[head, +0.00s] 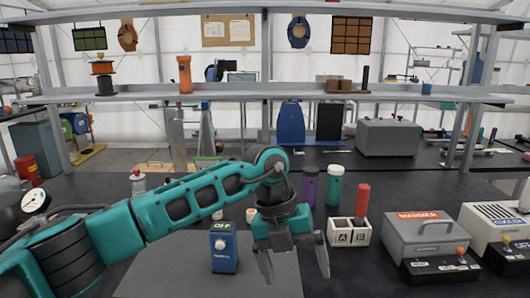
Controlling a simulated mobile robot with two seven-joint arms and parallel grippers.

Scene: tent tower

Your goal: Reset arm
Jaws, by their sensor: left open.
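My left arm comes in from the left, teal and dark grey, and reaches across the table. My left gripper (294,262) hangs down over the grey mat (165,275), with its two fingers spread apart and nothing between them. Its fingertips are at the right part of the mat; I cannot tell their exact height. My right gripper is not in view.
A blue device (224,252) stands left of the gripper. Purple (309,187) and green (334,187) bottles stand behind it. Right are a white block (347,234) with a red-handled item (361,202), a grey warmer box (419,235) and a control box (440,269).

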